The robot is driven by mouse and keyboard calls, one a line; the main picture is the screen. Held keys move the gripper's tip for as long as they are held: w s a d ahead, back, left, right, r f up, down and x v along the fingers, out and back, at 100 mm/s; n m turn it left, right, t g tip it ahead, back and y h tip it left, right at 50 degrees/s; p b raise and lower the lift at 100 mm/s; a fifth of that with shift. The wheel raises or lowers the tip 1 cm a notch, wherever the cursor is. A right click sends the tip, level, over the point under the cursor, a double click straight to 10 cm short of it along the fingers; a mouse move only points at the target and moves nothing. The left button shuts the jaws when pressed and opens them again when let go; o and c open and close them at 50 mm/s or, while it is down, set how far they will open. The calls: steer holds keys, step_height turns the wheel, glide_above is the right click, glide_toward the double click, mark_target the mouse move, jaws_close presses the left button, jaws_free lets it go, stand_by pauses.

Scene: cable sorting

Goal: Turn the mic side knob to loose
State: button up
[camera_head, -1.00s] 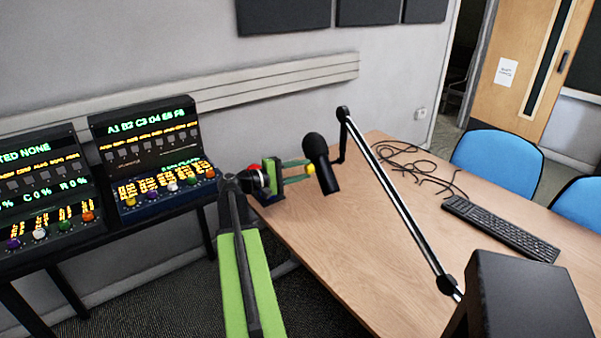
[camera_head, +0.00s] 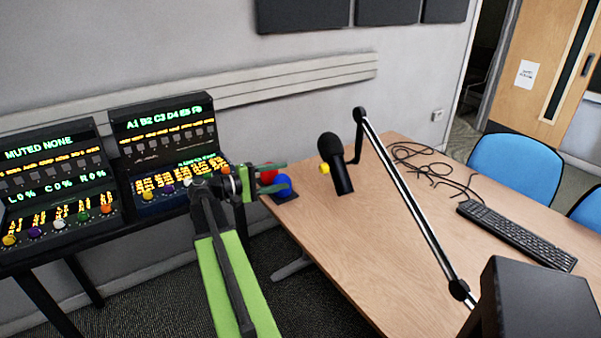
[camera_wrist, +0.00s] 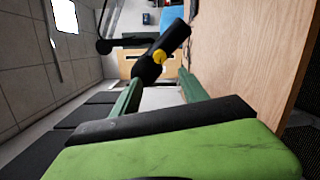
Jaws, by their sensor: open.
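The black microphone (camera_head: 337,172) hangs from its boom arm (camera_head: 410,205) above the wooden desk. Its yellow side knob (camera_head: 324,169) faces left, towards my gripper. In the wrist view, the microphone (camera_wrist: 172,42) lies slanted, with the yellow knob (camera_wrist: 159,57) in plain sight beyond and between the fingertips. My gripper (camera_head: 280,174) is to the left of the microphone, with a clear gap to the knob. In the wrist view, its green fingers (camera_wrist: 157,90) are spread apart with nothing between them.
A red ball (camera_head: 268,174) and a blue ball (camera_head: 284,184) sit on a dark base at the desk's left corner, close by my gripper. Lit consoles (camera_head: 170,150) stand left. A keyboard (camera_head: 515,235), loose cables and a dark box (camera_head: 535,300) are on the right.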

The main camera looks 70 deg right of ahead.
steer(key=v, duration=0.4)
steer(key=shift+w+a, duration=0.1)
steer(key=shift+a, duration=0.05)
steer(key=w+a+n+t+h+p, duration=0.1)
steer(key=w+a+n+t+p, duration=0.4)
steer(key=w+a, duration=1.05)
steer(key=w+a+f+t+y+p, duration=0.1)
steer(key=a+f+y, duration=0.3)
steer(key=a, duration=0.9)
steer(key=w+a+f+t+y+p, duration=0.1)
steer(key=a+f+t+y, duration=0.2)
steer(key=a, duration=1)
steer(key=w+a+f+n+t+y+p, duration=0.1)
steer(key=a+f+y, duration=0.5)
steer(key=a, duration=0.8)
steer(key=shift+f+t+y, duration=0.4)
steer(key=shift+f+t, duration=0.5)
steer(key=shift+c, duration=0.2)
